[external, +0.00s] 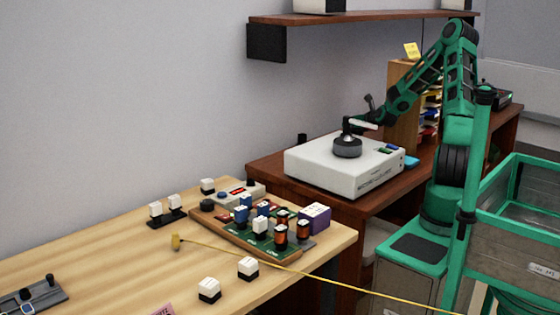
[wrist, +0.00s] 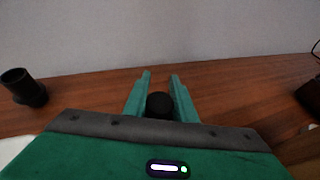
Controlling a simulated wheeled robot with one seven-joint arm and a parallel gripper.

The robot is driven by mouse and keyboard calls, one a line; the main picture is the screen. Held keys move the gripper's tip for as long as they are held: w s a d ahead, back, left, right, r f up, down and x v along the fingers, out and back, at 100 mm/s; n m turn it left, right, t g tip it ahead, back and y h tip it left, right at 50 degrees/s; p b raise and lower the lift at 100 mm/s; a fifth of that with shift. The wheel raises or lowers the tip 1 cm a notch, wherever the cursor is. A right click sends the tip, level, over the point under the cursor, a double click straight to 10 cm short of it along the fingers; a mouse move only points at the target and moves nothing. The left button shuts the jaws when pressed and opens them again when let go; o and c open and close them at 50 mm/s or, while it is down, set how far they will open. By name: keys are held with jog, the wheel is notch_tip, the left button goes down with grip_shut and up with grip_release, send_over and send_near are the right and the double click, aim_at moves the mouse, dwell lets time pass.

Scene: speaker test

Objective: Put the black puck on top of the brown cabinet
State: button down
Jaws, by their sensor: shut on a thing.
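The black puck (external: 347,149), a dark disc with a narrower knob on top, is at the top of a white box-shaped device (external: 310,168). I cannot tell whether it touches the device or hangs just above it. My gripper (external: 350,124) reaches in from the right and is shut on the puck's knob. In the wrist view, the round black top (wrist: 159,105) sits between my two green fingers (wrist: 160,88); the rest of the puck is hidden. The brown cabinet (external: 402,78) stands right of the device, with coloured items in its front and a yellow note on top. My arm partly covers it.
A small black cup (wrist: 22,88) stands behind the device; it also shows in the external view (external: 302,139). A shelf (external: 350,17) hangs above. The light wooden table (external: 120,245) holds a circuit board (external: 255,235) and several small blocks. Green-framed bins stand at right.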

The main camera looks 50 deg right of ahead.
aim_at(360, 134)
jog(key=shift+f, duration=2.6)
jog(key=c, duration=1.5)
grip_release()
jog(key=shift+f, duration=0.1)
jog(key=shift+o, duration=0.2)
jog(key=v, duration=0.5)
notch_tip(360, 134, up, 6)
jog(key=shift+r, duration=0.6)
